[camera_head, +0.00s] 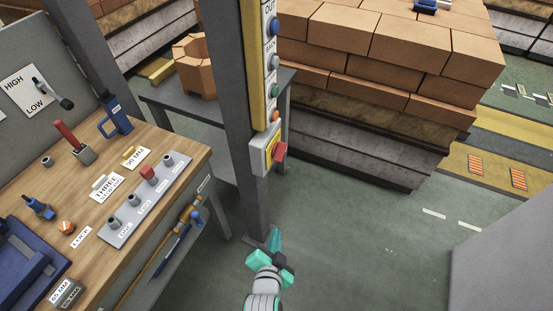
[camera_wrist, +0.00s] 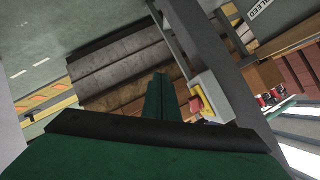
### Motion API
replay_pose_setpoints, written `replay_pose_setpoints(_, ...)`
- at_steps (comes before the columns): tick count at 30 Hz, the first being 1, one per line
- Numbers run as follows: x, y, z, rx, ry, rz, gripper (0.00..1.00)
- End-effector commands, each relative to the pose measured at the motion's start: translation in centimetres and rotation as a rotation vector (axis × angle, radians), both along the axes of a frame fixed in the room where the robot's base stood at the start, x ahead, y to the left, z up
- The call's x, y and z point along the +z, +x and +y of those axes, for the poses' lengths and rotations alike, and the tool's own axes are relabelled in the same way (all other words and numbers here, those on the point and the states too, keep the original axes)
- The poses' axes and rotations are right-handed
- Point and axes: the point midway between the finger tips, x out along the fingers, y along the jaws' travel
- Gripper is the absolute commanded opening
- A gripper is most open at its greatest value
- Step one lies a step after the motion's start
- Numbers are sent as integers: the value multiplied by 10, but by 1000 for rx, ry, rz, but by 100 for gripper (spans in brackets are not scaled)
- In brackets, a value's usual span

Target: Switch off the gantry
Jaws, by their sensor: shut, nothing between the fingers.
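A grey post (camera_head: 235,95) carries a yellow-edged control panel (camera_head: 270,50) with a column of buttons: a blue one (camera_head: 274,26), grey ones, a green one (camera_head: 275,91) and an orange one (camera_head: 276,115). Part of a label reads "OUT". Below them a pale box with a yellow face (camera_head: 266,153) bears a red switch (camera_head: 280,151). The wrist view shows this red switch (camera_wrist: 196,104) just right of my fingers. My gripper (camera_head: 275,240) is shut and empty, below the box and apart from it in the head view. No label naming the gantry is readable.
A wooden workbench (camera_head: 150,190) with a lever, a row of knobs (camera_head: 148,174) and tools stands left. A grey table (camera_head: 165,98) with a brick-coloured piece stands behind the post. Stacked bricks (camera_head: 400,45) fill the back. Green floor (camera_head: 370,240) is clear right of my gripper.

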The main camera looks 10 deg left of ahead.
Motion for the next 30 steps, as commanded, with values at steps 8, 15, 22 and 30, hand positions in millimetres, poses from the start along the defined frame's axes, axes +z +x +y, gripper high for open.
replay_pose_setpoints(8,24,52,12,-140,145,49,0)
replay_pose_setpoints(15,54,87,20,-288,277,83,0)
replay_pose_setpoints(22,91,113,30,-443,412,107,0)
replay_pose_setpoints(30,141,131,42,-641,580,123,0)
